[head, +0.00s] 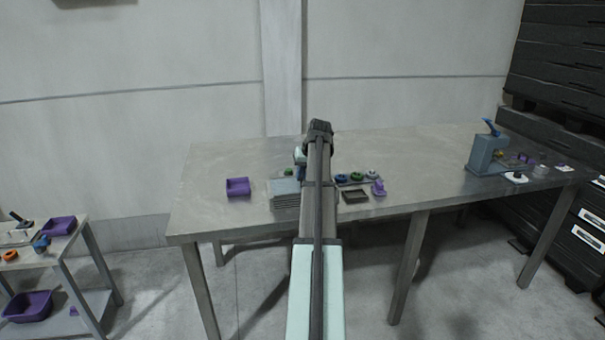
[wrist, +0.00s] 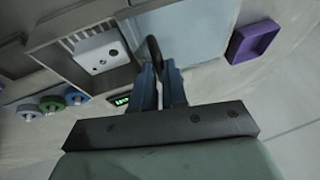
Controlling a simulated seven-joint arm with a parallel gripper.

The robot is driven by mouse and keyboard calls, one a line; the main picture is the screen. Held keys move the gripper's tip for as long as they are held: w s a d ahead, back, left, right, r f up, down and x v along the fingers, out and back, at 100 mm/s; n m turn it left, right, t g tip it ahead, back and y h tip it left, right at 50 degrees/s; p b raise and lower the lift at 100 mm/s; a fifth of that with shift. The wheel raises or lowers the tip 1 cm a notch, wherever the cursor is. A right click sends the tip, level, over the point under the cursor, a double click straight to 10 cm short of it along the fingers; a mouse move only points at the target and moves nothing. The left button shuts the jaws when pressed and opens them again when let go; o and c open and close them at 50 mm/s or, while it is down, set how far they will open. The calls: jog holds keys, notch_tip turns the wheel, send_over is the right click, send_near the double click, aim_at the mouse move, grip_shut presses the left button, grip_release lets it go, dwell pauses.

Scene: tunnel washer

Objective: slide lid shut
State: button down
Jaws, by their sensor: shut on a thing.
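The lid is a pale blue-grey plate (wrist: 190,28) in the wrist view; a pale plate top (head: 284,186) in the head view appears to be the same lid. It lies beside an opening in a grey box (wrist: 62,30), and a white block with dark holes (wrist: 100,52) shows inside that opening. A dark upright handle (wrist: 153,48) stands at the lid's edge near the opening. My gripper (wrist: 160,68) has its blue fingers shut on the handle. In the head view my arm hides part of the box and handle.
A purple tray (wrist: 254,42) lies beside the box, also in the head view (head: 238,187). A blue-grey press (head: 487,153) stands far right. Bare table lies between.

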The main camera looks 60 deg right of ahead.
jog(key=s+d, duration=0.8)
jog(key=shift+s+d, duration=0.15)
jog(key=c, duration=1.5)
grip_release()
jog(key=shift+s+d, duration=0.1)
jog(key=o, duration=0.3)
jog(key=shift+o, duration=0.2)
jog(key=shift+r, duration=0.15)
jog(key=v, duration=1.3)
jog(key=shift+r, duration=0.2)
jog(key=shift+s, duration=0.1)
